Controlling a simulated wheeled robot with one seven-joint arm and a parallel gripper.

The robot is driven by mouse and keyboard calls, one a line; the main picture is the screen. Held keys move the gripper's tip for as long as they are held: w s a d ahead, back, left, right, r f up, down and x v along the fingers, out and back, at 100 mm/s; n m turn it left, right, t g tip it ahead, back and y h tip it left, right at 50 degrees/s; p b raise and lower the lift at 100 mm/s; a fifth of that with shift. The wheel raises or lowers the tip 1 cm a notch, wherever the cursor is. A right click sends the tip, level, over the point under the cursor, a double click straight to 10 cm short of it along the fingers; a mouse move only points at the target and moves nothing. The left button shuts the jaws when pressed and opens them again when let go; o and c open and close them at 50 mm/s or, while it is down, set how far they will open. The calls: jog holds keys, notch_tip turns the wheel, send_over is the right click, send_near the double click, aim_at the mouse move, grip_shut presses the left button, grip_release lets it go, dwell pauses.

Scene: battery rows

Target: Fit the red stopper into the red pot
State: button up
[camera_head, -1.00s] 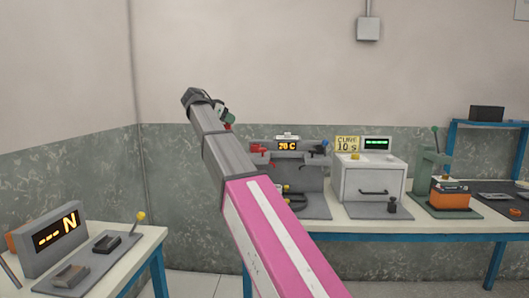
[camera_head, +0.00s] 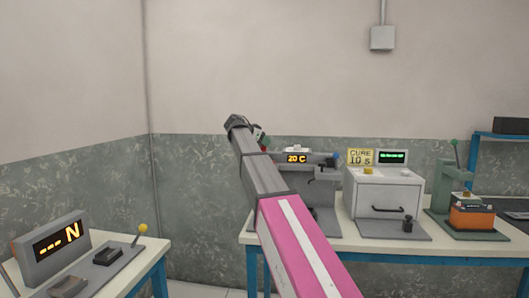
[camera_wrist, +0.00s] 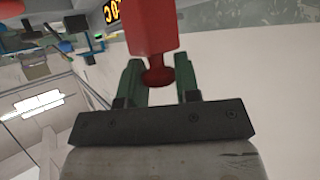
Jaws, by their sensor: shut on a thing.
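The red stopper (camera_wrist: 150,30) is a red block with a round knob at its near end in the wrist view. My gripper (camera_wrist: 160,75) has dark green fingers on both sides of that knob and is shut on it. In the head view my gripper (camera_head: 260,137) is small at the end of my raised arm, left of the 20 C display, with a bit of red beside it. I cannot make out the red pot; my arm covers part of the 20 C station (camera_head: 322,178).
A white curing box (camera_head: 381,193) with a yellow sign stands right of the station. A green press (camera_head: 447,185) with an orange battery (camera_head: 472,217) is farther right. A force display (camera_head: 50,245) sits on the left table. Bare wall is behind the gripper.

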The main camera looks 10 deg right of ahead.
aim_at(264, 150)
jog(key=shift+w+d+f, duration=0.15)
jog(key=shift+d+f, duration=0.15)
jog(key=shift+f, duration=0.05)
notch_tip(264, 150, down, 4)
jog(key=shift+r, duration=0.15)
jog(key=o, duration=0.6)
jog(key=shift+o, duration=0.2)
jog(key=v, duration=1.2)
jog(key=shift+a, duration=0.1)
